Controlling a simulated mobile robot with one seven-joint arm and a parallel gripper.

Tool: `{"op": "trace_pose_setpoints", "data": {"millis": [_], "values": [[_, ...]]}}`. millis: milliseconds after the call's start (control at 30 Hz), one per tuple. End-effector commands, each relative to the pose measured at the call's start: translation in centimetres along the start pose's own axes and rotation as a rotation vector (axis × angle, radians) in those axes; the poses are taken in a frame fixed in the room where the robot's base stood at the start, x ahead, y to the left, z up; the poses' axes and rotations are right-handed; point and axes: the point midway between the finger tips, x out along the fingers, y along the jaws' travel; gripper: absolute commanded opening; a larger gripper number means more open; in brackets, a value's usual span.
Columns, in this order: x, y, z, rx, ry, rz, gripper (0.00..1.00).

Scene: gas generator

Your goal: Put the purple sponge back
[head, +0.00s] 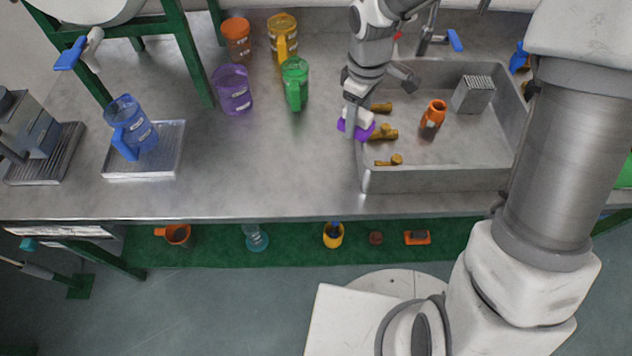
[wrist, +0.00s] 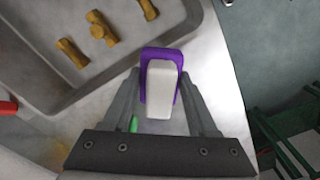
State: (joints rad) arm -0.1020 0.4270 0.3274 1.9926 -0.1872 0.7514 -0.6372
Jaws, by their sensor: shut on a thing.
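The purple sponge (head: 364,132), with a white upper part, is in my gripper (head: 355,115). My gripper is shut on it and holds it at the left wall of the grey metal basin in the head view. In the wrist view, the purple sponge (wrist: 160,53) is between the two fingers of my gripper (wrist: 160,90), with its white block facing the camera. There it shows over bare counter (wrist: 213,75), beside the basin rim. Whether it touches the counter or rim, I cannot tell.
The basin (head: 440,180) holds several brown pieces, an orange bottle (head: 433,114) and a grey block (head: 473,95). A green mug (head: 295,85), purple mug (head: 233,90) and yellow mug (head: 283,38) stand left of my gripper. The counter front (head: 270,165) is clear.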

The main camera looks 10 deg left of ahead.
Motion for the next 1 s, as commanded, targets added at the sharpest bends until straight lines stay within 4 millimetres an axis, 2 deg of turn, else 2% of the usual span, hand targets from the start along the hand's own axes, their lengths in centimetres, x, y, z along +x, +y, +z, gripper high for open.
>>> {"op": "trace_pose_setpoints", "data": {"millis": [33,100,233,367,467,700,1000], "values": [[1.7,-1.1,-1.3,-0.111,0.001,0.003,0.14],[2.4,-2.4,-2.7,-0.252,0.001,0.003,0.14],[3.2,-4.5,-4.5,-0.461,-0.002,0.004,0.14],[3.5,-5.7,-5.5,-0.584,-0.004,0.004,0.14],[4.1,-6.1,-5.8,-0.626,-0.005,0.002,0.14],[8.4,-6.2,-5.8,-0.634,-0.006,0.001,0.14],[11.2,-6.2,-5.7,-0.632,-0.006,0.001,0.14]]}}
